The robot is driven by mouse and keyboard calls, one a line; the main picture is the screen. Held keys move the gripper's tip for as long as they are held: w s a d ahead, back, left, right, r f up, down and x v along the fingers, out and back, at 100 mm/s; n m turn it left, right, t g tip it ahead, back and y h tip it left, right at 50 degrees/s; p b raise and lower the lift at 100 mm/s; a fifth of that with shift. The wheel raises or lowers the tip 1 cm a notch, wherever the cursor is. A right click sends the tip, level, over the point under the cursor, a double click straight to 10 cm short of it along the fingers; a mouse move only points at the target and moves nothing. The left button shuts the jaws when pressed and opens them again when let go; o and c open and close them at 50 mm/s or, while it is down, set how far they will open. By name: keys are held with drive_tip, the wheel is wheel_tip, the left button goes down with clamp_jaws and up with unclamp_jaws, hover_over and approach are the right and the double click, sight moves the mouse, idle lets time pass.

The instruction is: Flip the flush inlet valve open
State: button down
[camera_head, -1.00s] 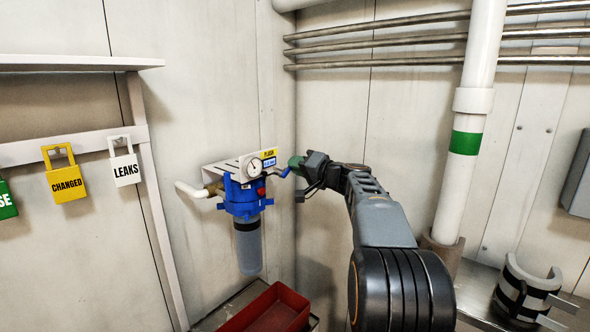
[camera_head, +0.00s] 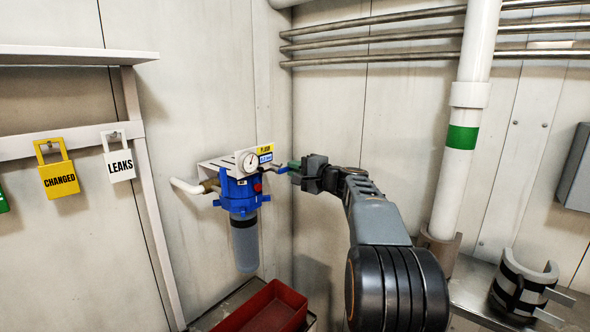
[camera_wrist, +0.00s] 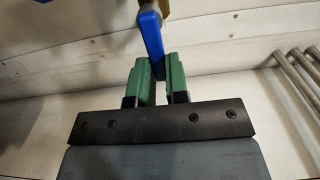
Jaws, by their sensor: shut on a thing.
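My gripper (camera_head: 293,165) is at the lever's right end in the head view. In the wrist view my gripper (camera_wrist: 159,80) is shut on the lever. The fingers hide part of the lever's end, and the valve body is mostly out of the wrist view.
A red bin (camera_head: 267,308) is below the filter. A white pipe with a green band (camera_head: 463,137) stands to the right. Lock-shaped tags hang at left.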

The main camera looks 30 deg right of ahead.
drive_tip(key=shift+f, duration=0.1)
idle(0.3)
drive_tip(key=c, duration=1.4)
unclamp_jaws()
drive_tip(key=b+v, duration=0.1)
drive_tip(key=v, duration=1.2)
drive_tip(key=shift+s, duration=0.4)
drive_tip(key=shift+d, duration=0.1)
